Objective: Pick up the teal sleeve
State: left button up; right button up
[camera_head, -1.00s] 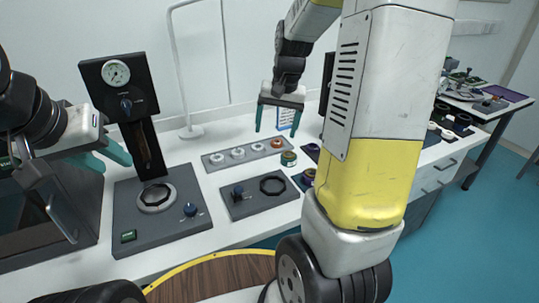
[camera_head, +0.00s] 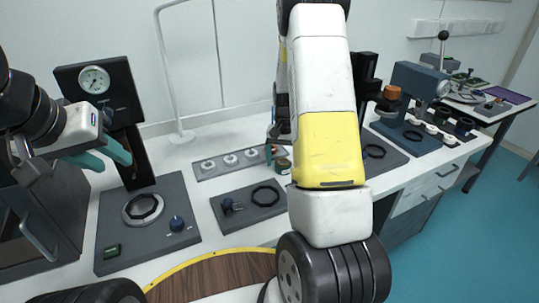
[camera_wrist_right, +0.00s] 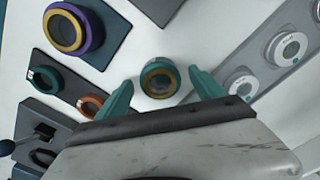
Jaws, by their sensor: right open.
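The teal sleeve (camera_wrist_right: 160,78) is a short round piece with a gold-brown ring on its top face, standing on the white bench in the right wrist view. It also shows in the head view (camera_head: 284,167), partly behind my right arm. In the head view my right arm hides most of this gripper. My left gripper (camera_head: 116,163) is open and empty in front of the gauge stand at the left.
A grey strip with several white rings (camera_head: 231,160) lies beside the sleeve. A dark plate with a black ring (camera_head: 248,207) is in front. The right wrist view shows a purple-and-gold ring piece (camera_wrist_right: 74,28), another teal ring (camera_wrist_right: 45,79) and an orange ring (camera_wrist_right: 91,105).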

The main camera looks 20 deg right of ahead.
jog(key=shift+f, duration=0.4)
jog(key=shift+c, duration=0.5)
jog(key=shift+r, duration=0.1)
jog(key=c, duration=1.6)
